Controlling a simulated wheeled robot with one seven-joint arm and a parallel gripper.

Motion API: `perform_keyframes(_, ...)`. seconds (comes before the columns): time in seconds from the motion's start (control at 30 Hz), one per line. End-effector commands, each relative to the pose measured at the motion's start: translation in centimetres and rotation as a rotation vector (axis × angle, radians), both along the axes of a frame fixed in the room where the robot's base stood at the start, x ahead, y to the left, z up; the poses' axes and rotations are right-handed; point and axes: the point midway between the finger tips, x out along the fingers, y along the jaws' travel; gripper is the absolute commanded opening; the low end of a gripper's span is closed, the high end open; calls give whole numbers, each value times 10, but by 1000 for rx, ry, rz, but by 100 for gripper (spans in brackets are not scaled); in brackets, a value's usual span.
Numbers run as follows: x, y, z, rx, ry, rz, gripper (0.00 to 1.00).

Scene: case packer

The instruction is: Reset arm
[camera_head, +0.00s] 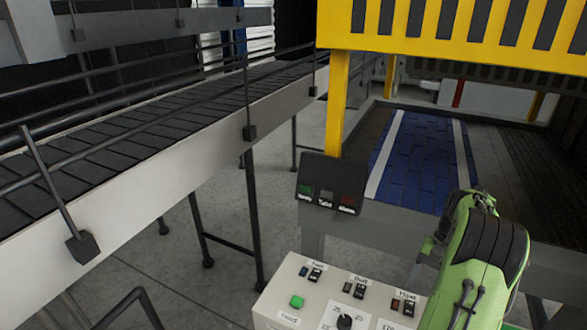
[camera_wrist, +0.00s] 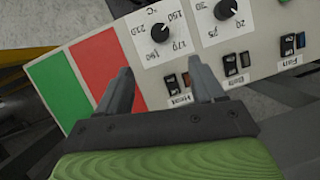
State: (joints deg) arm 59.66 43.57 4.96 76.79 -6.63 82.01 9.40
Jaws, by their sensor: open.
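My green arm (camera_head: 485,245) reaches down at the lower right of the head view, over the right end of the white control panel (camera_head: 280,293). The gripper itself is hidden there. In the wrist view my gripper (camera_wrist: 160,68) is open, its two grey fingers apart with nothing between them. They point toward the panel (camera_wrist: 195,35), which carries two dials (camera_wrist: 160,33), several rocker switches and large green and red patches (camera_wrist: 105,58). I cannot tell whether the fingertips touch the panel; they appear apart from it.
A green button (camera_head: 297,301) and a black knob (camera_head: 345,321) sit on the panel. Behind it stands a small dark button box (camera_head: 330,186). A yellow-framed machine (camera_head: 338,105) with a blue belt (camera_head: 420,160) stands at right.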

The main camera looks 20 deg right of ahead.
Motion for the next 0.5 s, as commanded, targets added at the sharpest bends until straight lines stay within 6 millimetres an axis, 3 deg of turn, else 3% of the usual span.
perform_keyframes(0.1,3,3,4,-7,-5,10,68)
perform_keyframes(0.17,11,15,16,-33,-18,45,68)
perform_keyframes(0.27,31,58,56,-116,-74,161,68)
perform_keyframes(0.33,41,100,85,-184,-128,262,68)
perform_keyframes(0.5,30,198,135,-328,-295,496,68)
